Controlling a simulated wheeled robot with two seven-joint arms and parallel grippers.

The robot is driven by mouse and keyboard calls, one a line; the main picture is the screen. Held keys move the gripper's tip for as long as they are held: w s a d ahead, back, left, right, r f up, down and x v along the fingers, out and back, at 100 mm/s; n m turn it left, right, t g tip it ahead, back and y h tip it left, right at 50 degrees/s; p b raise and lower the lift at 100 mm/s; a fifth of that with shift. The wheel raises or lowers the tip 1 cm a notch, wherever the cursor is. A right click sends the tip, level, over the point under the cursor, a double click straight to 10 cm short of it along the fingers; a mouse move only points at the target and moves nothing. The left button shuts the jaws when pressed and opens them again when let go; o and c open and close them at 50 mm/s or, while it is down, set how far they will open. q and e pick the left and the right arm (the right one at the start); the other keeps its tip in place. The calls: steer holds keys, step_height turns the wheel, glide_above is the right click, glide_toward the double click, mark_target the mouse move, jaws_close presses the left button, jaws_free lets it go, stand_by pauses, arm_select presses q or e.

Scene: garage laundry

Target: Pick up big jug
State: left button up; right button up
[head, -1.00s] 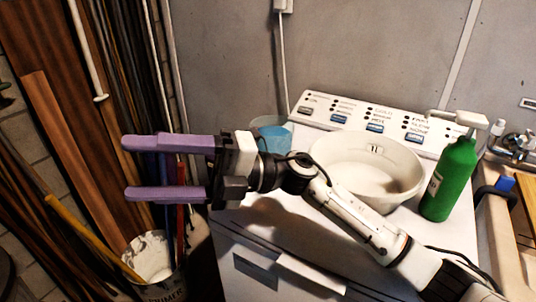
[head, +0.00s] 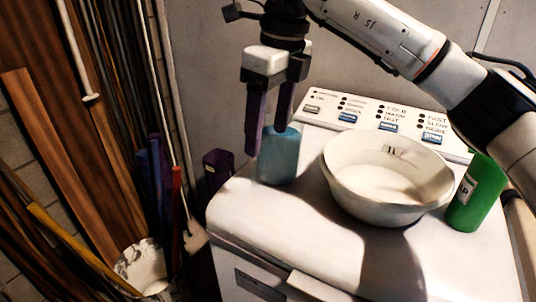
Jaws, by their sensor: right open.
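A blue jug (head: 279,163) stands upright at the back left of the white washing machine's top (head: 262,222), left of a white bowl. My right gripper (head: 266,141) points down at it from above, with its two purple fingers apart and nothing held. One finger hangs by the jug's left side; the other reaches down at its top. I cannot tell whether either finger touches the jug or lies inside its rim. The jug's handle, if any, does not show. My left gripper is not in view.
The white bowl (head: 386,180) stands right of the jug. The control panel (head: 366,113) runs along the back. A bucket (head: 146,270) and poles stand left of the machine; the machine's front top is clear.

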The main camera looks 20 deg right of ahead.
glide_above(260, 178)
steer(key=d, duration=0.1)
step_height(260, 178, down, 5)
steer(key=shift+w+a+f, duration=0.1)
steer(key=shift+a+f, duration=0.15)
steer(key=shift+f, duration=1.05)
steer(key=shift+a+f, duration=0.2)
steer(key=shift+f, duration=1.05)
steer(key=shift+r, duration=0.1)
jaws_close()
